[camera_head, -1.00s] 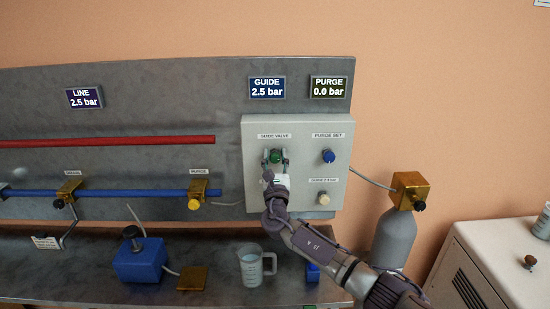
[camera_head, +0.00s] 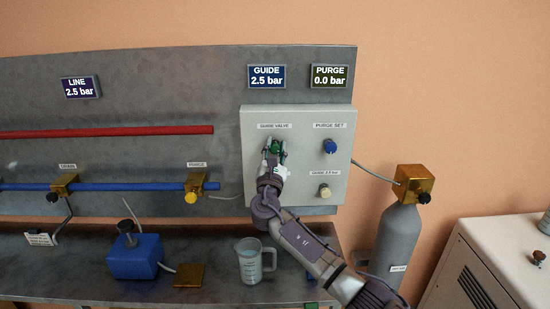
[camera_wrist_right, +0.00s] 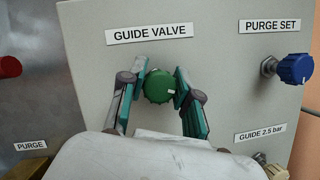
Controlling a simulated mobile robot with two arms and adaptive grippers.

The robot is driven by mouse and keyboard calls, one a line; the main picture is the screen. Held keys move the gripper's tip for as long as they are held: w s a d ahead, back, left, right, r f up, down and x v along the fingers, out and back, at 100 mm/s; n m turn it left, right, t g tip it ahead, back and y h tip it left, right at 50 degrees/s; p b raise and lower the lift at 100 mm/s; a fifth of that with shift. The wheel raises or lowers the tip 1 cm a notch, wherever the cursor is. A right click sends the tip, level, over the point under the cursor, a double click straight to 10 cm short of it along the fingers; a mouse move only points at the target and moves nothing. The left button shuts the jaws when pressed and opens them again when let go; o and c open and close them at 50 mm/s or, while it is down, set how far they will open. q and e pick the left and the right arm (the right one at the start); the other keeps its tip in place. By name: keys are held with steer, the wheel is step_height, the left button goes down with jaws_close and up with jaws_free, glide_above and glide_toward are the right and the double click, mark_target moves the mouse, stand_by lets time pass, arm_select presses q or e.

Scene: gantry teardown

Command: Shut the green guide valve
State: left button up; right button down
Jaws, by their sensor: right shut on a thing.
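The green guide valve knob (camera_head: 276,146) is on the light grey panel (camera_head: 340,180) under the GUIDE VALVE label; it also shows in the right wrist view (camera_wrist_right: 158,86), with a white mark on its right side. My right gripper (camera_head: 274,155) is shut on the knob. In the wrist view its teal-padded fingers (camera_wrist_right: 160,88) stand on the left and right of it, and the gripper looks slightly turned against the panel. The GUIDE display (camera_head: 266,76) reads 2.5 bar. My left gripper is not in view.
The blue PURGE SET knob (camera_head: 329,146) and a cream knob (camera_head: 324,190) are to the right on the panel. A measuring jug (camera_head: 252,262) and a blue box (camera_head: 135,257) stand on the bench below. A grey gas cylinder (camera_head: 398,235) stands at right.

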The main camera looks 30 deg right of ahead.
steer(key=m, duration=0.1)
steer(key=m+g+b, duration=0.1)
steer(key=m+h+b, duration=0.1)
steer(key=m, duration=0.1)
steer(key=shift+f+g, duration=0.25)
steer(key=shift+g, duration=0.15)
steer(key=m+g+b, duration=0.1)
steer(key=m, duration=0.1)
steer(key=m+g+b, duration=0.1)
steer(key=m, duration=0.1)
steer(key=shift+m+h+b, duration=0.3)
steer(key=m+g+b, duration=0.1)
steer(key=m, duration=0.2)
steer(key=shift+r+m+g, duration=0.1)
steer(key=shift+m+g, duration=0.2)
steer(key=shift+m, duration=0.1)
steer(key=shift+m+g+y, duration=0.5)
steer(key=shift+m, duration=1.2)
steer(key=shift+d, duration=0.1)
steer(key=c, duration=0.8)
jaws_free()
